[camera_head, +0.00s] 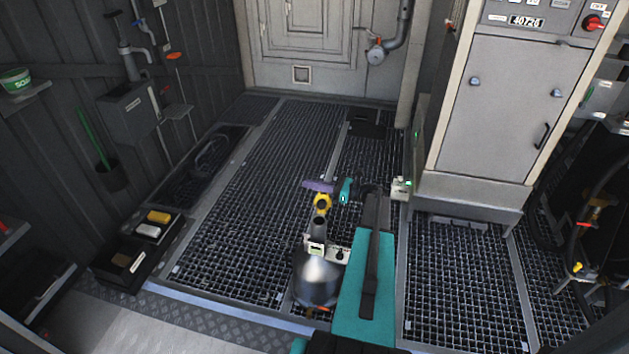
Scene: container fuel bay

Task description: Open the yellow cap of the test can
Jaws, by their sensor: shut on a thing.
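The test can is a rounded silver-grey can (317,280) on the floor grating, low in the middle of the camera_head view. A narrow neck rises from it, with a dark round opening. The yellow cap (322,204) is at the far end of the neck and shows a dark hollow in its middle. My gripper (333,190), with purple and teal parts, is at the cap's far side and shut on it. The exact contact is too small to see. My teal and black arm lies to the right of the can and hides part of the floor there.
A grey cabinet (490,120) with a red knob stands at the right. A small pale box (400,189) with a green light sits by its base. A black tray (140,248) with yellow and white blocks lies at the left. The grating left of the can is clear.

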